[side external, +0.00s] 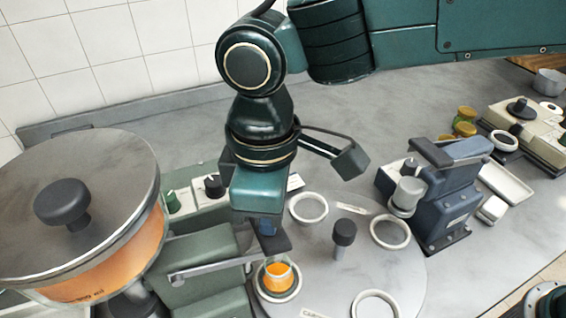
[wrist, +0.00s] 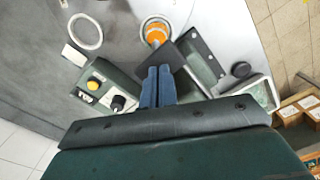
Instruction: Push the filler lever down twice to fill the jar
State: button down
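The filler has a big lidded hopper (side external: 70,262) with orange contents at the left of the side view. Its lever is a thin metal bar ending in a dark flat pad (side external: 272,243), also in the wrist view (wrist: 178,62). A jar (side external: 279,277) with orange contents sits in a pale ring on the turntable (side external: 325,265), below the pad; it shows in the wrist view (wrist: 156,34). My gripper (side external: 267,230) points down over the pad, its blue fingers (wrist: 157,78) together with nothing between them. The fingertips are at the pad; contact is not clear.
Empty pale rings (side external: 309,207) and a black centre knob (side external: 344,233) are on the turntable. A blue-grey machine (side external: 440,190) stands at its right. A control box with knobs (wrist: 105,88) is beside the filler. Yellow-lidded jars (side external: 465,128) stand farther back. Bare counter lies behind the turntable.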

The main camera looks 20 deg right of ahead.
jog(key=shift+r, duration=3.15)
jog(key=shift+f, duration=0.5)
jog(key=shift+f, duration=0.25)
jog(key=shift+d+f, duration=0.15)
jog(key=shift+f, duration=1.1)
jog(key=shift+d+f, duration=0.15)
jog(key=shift+f, duration=1.1)
jog(key=shift+r, duration=3.3)
